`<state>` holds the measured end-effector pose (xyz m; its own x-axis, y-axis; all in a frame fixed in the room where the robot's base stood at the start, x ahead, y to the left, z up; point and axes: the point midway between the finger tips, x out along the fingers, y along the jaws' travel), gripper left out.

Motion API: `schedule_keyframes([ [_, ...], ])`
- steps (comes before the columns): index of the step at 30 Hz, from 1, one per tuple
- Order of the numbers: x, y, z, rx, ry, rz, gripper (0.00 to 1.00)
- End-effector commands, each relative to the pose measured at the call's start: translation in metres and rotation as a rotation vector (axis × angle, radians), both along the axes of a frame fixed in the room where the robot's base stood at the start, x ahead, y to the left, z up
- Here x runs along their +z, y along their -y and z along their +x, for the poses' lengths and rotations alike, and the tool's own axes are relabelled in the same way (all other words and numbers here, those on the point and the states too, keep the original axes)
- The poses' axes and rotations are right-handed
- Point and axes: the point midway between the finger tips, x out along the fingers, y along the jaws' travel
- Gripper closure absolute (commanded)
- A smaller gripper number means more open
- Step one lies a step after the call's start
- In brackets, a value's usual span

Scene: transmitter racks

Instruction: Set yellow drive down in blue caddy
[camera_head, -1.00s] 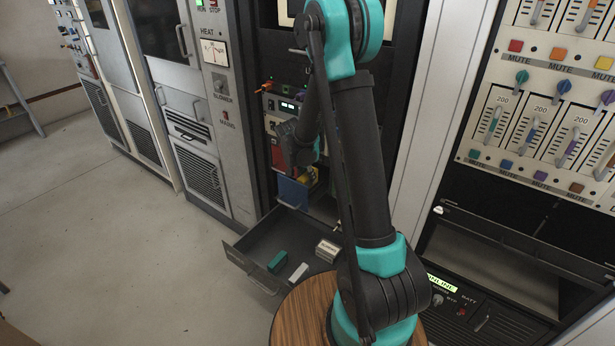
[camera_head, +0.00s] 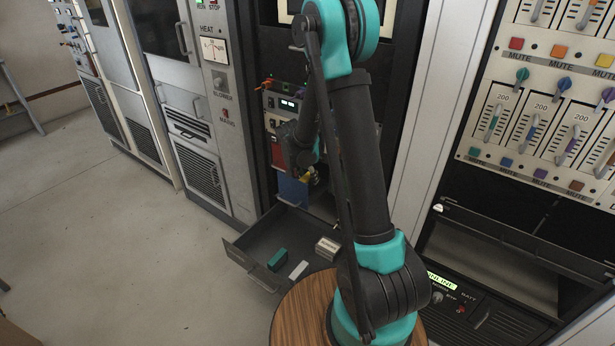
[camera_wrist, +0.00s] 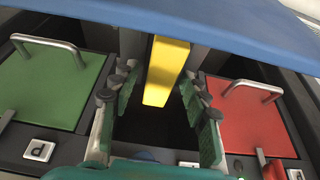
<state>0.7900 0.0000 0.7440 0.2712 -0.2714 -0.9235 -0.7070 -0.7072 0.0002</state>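The yellow drive (camera_wrist: 165,70) shows in the wrist view as a narrow yellow block between the two fingers of my gripper (camera_wrist: 161,80). The fingers stand apart on either side of it, with dark space beside its lower end. Whether the fingertips touch it is unclear. A wide blue surface (camera_wrist: 200,22), seemingly the blue caddy, crosses the top of that view and hides the drive's upper end. In the head view, the blue piece (camera_head: 292,190) stands in the rack, with a bit of yellow (camera_head: 306,175) beside it. My arm partly hides this spot.
A green drive face (camera_wrist: 52,85) and a red drive face (camera_wrist: 248,118), each with a metal handle, flank a dark gap. Below the rack, an open drawer (camera_head: 247,263) holds a green block (camera_head: 277,259) and pale blocks. The floor at left is clear.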

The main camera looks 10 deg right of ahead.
Motion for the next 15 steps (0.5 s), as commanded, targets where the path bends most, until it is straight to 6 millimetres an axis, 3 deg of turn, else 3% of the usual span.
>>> schedule_keyframes([
  [8, 0.002, 0.0, 0.0, 0.0, 0.0, 0.0, 0.54],
  [15, 0.026, -0.004, -0.004, 0.001, 0.0, 0.0, 0.54],
])
